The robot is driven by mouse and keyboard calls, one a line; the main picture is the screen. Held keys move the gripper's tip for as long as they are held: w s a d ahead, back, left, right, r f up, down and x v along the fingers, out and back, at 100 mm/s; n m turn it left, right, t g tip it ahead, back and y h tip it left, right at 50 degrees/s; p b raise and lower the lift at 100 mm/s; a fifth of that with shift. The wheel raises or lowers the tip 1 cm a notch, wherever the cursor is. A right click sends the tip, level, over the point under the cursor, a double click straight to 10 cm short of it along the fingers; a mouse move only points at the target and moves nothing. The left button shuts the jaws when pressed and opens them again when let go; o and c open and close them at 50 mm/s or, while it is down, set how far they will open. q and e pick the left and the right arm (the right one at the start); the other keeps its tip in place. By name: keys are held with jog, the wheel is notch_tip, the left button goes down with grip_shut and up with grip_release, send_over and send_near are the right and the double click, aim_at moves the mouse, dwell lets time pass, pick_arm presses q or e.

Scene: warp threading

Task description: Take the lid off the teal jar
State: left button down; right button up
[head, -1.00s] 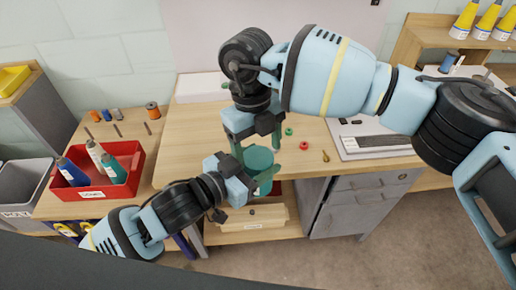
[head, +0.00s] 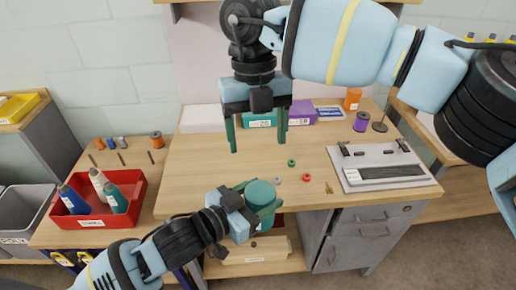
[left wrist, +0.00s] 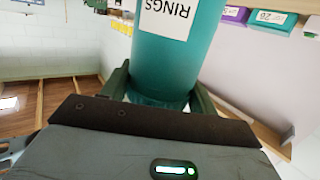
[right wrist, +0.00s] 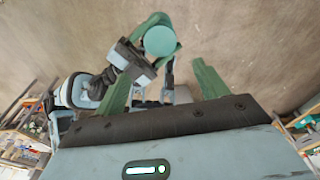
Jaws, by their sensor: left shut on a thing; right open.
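The teal jar (head: 261,192) is held at the table's front edge by my left gripper (head: 256,204), whose fingers are shut around its body. In the left wrist view the jar (left wrist: 172,62) fills the space between the fingers, with a white "RINGS" label upside down. The jar's top is a flat, closed teal disc in the right wrist view (right wrist: 160,41), apparently the lid in place; its seam is not clear. My right gripper (head: 258,147) is open and empty, above the table and apart from the jar.
Green (head: 291,162) and red (head: 307,177) rings lie on the table near a grey fixture (head: 380,172). Teal (head: 262,121) and purple (head: 301,112) bins stand at the back. The table's left part is clear.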

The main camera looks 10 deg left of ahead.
aim_at(259, 192)
jog(key=f, duration=0.4)
jog(key=s+f, duration=0.1)
jog(key=f, duration=0.7)
jog(key=shift+s+d, duration=0.3)
jog(key=shift+d, duration=0.05)
jog(key=c, duration=0.9)
jog(key=shift+o, duration=0.2)
jog(key=n, duration=0.4)
jog(key=shift+r, duration=0.1)
jog(key=o, duration=1.1)
jog(key=shift+c, duration=0.2)
jog(key=shift+s+a, duration=0.1)
jog(key=shift+a, duration=0.05)
